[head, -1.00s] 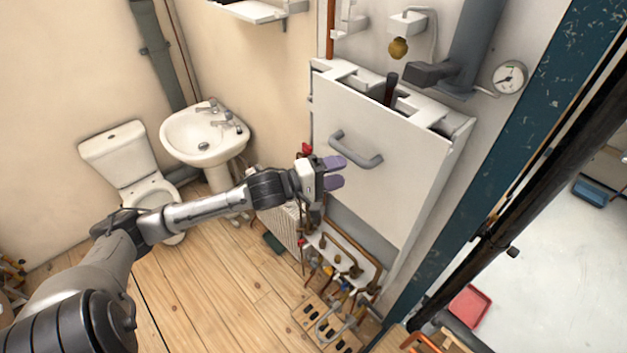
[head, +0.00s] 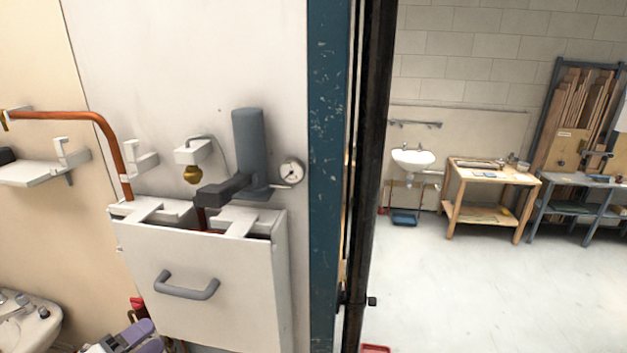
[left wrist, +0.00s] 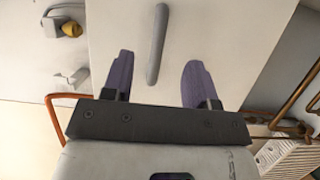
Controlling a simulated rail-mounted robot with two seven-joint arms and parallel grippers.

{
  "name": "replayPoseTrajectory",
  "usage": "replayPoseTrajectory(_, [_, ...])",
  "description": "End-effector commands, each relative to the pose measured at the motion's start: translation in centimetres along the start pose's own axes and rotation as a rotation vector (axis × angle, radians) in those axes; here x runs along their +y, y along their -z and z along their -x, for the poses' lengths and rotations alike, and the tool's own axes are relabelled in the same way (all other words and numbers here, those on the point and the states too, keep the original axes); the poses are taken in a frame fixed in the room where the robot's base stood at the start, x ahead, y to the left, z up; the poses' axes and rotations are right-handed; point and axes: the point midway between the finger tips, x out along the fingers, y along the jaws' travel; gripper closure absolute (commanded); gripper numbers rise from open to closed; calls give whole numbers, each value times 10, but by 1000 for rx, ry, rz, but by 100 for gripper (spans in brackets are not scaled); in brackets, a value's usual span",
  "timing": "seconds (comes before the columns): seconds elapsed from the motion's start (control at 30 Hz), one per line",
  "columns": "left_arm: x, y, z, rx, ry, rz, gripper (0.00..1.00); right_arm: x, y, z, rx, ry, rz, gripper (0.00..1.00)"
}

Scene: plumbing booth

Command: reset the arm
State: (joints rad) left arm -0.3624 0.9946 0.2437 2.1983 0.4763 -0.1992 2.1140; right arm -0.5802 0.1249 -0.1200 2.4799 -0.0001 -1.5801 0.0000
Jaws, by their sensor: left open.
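My left gripper (head: 142,341) shows at the bottom left edge of the head view, with purple fingers. It is below and left of the grey handle (head: 187,287) on the white panel (head: 235,297). In the left wrist view my left gripper (left wrist: 159,82) is open, its two purple fingers apart with nothing held between them. The grey handle (left wrist: 158,45) appears ahead of the gap, against the white panel (left wrist: 225,30). Most of my left arm is out of the head view. My right gripper is not in view.
A blue post (head: 326,180) stands right of the panel. Beyond it are open floor (head: 450,290), a wooden table (head: 492,178) and a wall sink (head: 413,158). A grey cylinder (head: 249,150) and gauge (head: 292,172) sit above the panel. A basin (head: 25,330) is at lower left.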

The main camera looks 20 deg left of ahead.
Motion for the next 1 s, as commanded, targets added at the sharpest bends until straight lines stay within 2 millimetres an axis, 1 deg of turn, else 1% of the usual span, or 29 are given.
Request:
replayPoseTrajectory(0.07, [0,0,0,0,0,-20,47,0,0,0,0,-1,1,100])
replayPoseTrajectory(0.17, [0,0,0,1,2,-106,47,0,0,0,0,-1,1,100])
replayPoseTrajectory(0.27, [-7,4,0,19,45,-281,47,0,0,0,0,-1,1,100])
replayPoseTrajectory(0.37, [-21,13,2,46,150,-528,47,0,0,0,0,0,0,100])
replayPoseTrajectory(0.53, [-48,33,12,49,404,-1011,47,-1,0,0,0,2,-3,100])
replayPoseTrajectory(0.6, [-57,39,19,20,520,-1207,47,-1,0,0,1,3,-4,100])
replayPoseTrajectory(0.73, [-77,44,37,-86,745,-1535,47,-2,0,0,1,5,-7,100])
replayPoseTrajectory(0.8, [-91,42,49,-168,865,-1677,47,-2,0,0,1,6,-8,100])
replayPoseTrajectory(0.87, [-104,36,62,-255,964,-1772,47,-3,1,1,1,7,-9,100])
replayPoseTrajectory(0.97, [-130,14,90,-449,1125,-1873,47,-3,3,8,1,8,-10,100])
replayPoseTrajectory(1.0, [-141,-1,102,-534,1177,-1881,47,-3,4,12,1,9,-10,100])
